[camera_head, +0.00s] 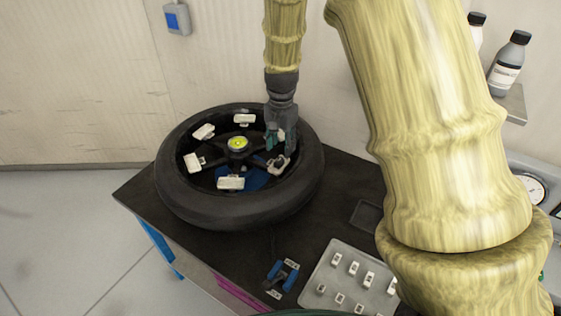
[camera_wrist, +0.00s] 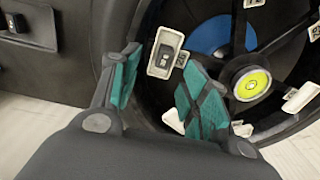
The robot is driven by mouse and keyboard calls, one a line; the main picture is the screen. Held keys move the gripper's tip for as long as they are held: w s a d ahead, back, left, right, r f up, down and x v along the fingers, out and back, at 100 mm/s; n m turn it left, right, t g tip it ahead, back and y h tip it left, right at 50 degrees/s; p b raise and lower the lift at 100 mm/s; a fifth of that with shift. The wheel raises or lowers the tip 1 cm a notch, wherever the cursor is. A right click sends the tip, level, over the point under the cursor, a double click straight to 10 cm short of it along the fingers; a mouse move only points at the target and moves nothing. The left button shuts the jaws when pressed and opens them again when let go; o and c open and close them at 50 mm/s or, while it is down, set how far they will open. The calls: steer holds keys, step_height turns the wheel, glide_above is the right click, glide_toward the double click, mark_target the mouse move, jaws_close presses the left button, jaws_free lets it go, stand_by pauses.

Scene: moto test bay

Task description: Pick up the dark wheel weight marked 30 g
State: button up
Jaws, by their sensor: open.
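A small dark wheel weight (camera_wrist: 166,54) sits on a pale pad inside the wheel's rim in the wrist view; its marking is too small to read. The same pad and weight (camera_head: 278,164) show at the right of the wheel in the head view, partly hidden by my gripper. The black wheel (camera_head: 240,214) lies flat on the dark bench. My gripper (camera_head: 280,141) points down just above the weight. In the wrist view my gripper (camera_wrist: 158,62) has its teal fingers apart, one on each side of the weight, with nothing held.
Several other pale pads (camera_head: 231,183) line the rim. A yellow-green round level (camera_head: 238,143) sits at the hub. A blue tool (camera_head: 281,277) and a grey tray (camera_head: 347,250) of small weights are on the bench's near side. Bottles (camera_head: 508,62) stand on a shelf at right.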

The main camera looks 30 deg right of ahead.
mark_target(279, 157)
steer(key=shift+w+f+p, duration=0.4)
steer(key=shift+w+f, duration=0.7)
steer(key=shift+f, duration=0.1)
steer(key=shift+f+p, duration=0.3)
steer(key=shift+s+d+f+p, duration=0.15)
steer(key=shift+s+f+p, duration=0.35)
steer(key=shift+s+f, duration=0.4)
steer(key=shift+f, duration=0.25)
steer(key=shift+w+f, duration=0.55)
steer(key=shift+w, duration=0.05)
steer(key=shift+s+r, duration=0.25)
steer(key=shift+s, duration=0.05)
steer(key=shift+s+r, duration=0.1)
steer(key=shift+s, duration=0.05)
steer(key=c, duration=1)
